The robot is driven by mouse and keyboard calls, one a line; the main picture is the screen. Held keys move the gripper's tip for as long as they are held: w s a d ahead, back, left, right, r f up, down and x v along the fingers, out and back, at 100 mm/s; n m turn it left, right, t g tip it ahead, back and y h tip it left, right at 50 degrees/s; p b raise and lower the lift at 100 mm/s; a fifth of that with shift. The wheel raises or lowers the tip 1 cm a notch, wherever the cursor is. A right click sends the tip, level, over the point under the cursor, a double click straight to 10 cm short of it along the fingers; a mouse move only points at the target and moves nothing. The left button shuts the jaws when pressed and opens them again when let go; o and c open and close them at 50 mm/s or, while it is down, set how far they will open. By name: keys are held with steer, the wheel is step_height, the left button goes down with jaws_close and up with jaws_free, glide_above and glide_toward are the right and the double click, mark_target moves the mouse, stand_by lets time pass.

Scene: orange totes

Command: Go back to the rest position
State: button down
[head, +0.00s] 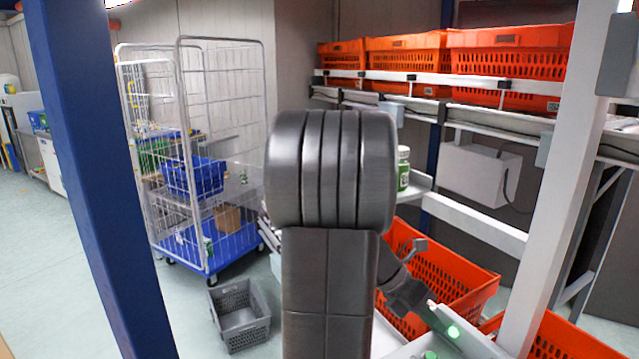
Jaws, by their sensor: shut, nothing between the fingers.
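My grey arm (330,170) stands upright in the middle of the head view and hides much of what is behind it. My gripper (412,296) shows as a small dark shape at the lower right of the arm, in front of an orange tote (465,284). It is shut and empty, with its fingertips hard to make out. I cannot tell whether it touches anything.
More orange totes (507,62) stand on the rack at upper right. A green-and-white container (403,168) is beside my arm. A wire roll cage (180,42) stands at left, a grey crate (239,315) on the floor. A blue post (92,170) and white post (568,170) flank the view.

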steer(key=shift+r+p, duration=1.5)
steer(key=shift+r, duration=0.3)
steer(key=shift+f, duration=0.15)
step_height(320, 180, down, 6)
steer(key=b, duration=0.6)
steer(key=shift+r, duration=0.2)
steer(key=shift+r+p, duration=0.4)
steer(key=shift+p, duration=0.45)
steer(key=shift+f+p, duration=0.1)
steer(key=shift+p, duration=0.8)
